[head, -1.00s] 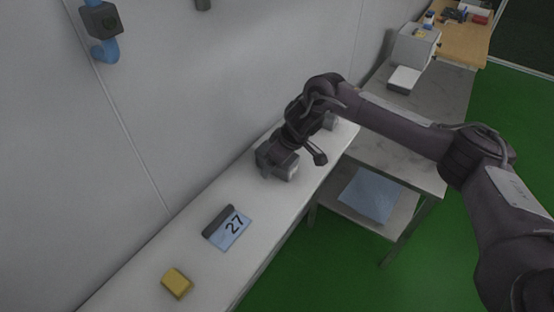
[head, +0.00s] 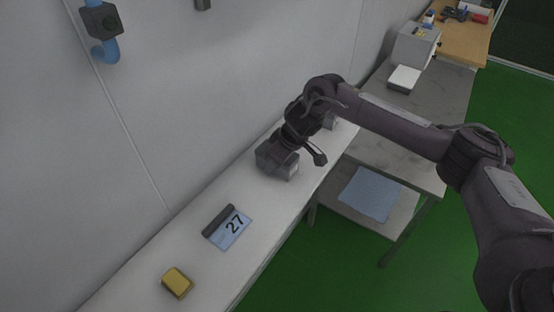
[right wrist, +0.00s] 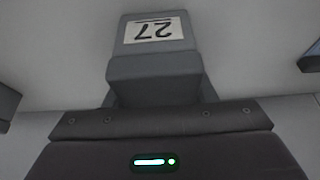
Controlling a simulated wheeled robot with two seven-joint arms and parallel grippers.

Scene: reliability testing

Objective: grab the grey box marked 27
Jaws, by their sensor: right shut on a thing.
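The grey box (right wrist: 153,68) carries a white label with a black 27, which reads upside down in the right wrist view. It lies directly ahead of my right gripper's dark palm. In the head view the right gripper (head: 276,160) is low over the white shelf, shut on the grey box (head: 291,170). Only a small part of the box shows there; the gripper and wrist hide the rest. My left gripper is not in view.
On the white shelf (head: 150,262), a blue card (head: 231,232) marked 27 with a dark holder and a yellow block (head: 177,281) lie nearer. A wall runs along the shelf's left side. A grey table (head: 440,105) with a white box stands beyond. The shelf between card and gripper is clear.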

